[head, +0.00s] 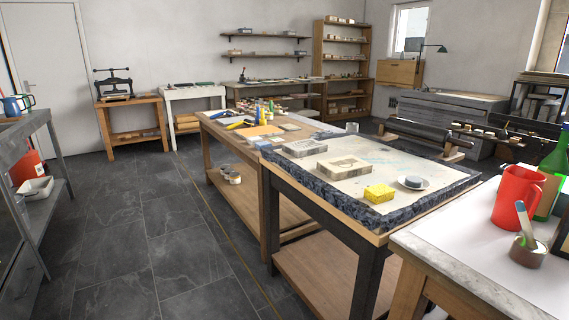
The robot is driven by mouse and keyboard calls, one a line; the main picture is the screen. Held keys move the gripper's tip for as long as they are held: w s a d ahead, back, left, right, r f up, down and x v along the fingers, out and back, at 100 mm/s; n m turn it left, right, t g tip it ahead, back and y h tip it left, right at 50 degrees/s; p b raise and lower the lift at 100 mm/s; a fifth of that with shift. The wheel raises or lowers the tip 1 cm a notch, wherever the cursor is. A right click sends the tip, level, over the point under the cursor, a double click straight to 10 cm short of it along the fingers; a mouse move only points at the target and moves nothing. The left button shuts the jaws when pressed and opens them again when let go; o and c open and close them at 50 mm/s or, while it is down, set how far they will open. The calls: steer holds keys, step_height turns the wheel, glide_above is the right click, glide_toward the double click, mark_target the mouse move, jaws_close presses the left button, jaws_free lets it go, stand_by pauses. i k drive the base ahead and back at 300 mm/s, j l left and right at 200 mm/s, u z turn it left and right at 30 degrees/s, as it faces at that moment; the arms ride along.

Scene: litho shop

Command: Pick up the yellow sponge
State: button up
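The yellow sponge (379,193) lies on the stone-edged table (465,180), close to its near edge. It looks like a small block with a speckled side. A white saucer (427,185) with a small grey round thing on it is just right of the sponge, apart from it. A pale litho stone (343,167) lies behind and to the left of the sponge. My gripper is not in view.
A marble-topped table (450,262) at the near right holds a red jug (514,197), a green bottle (550,180) and a copper-coloured pot (526,252). A wooden table (225,133) stands behind. The dark tiled floor (130,240) at left is clear.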

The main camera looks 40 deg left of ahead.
mark_target(378, 194)
steer(key=u, duration=1.45)
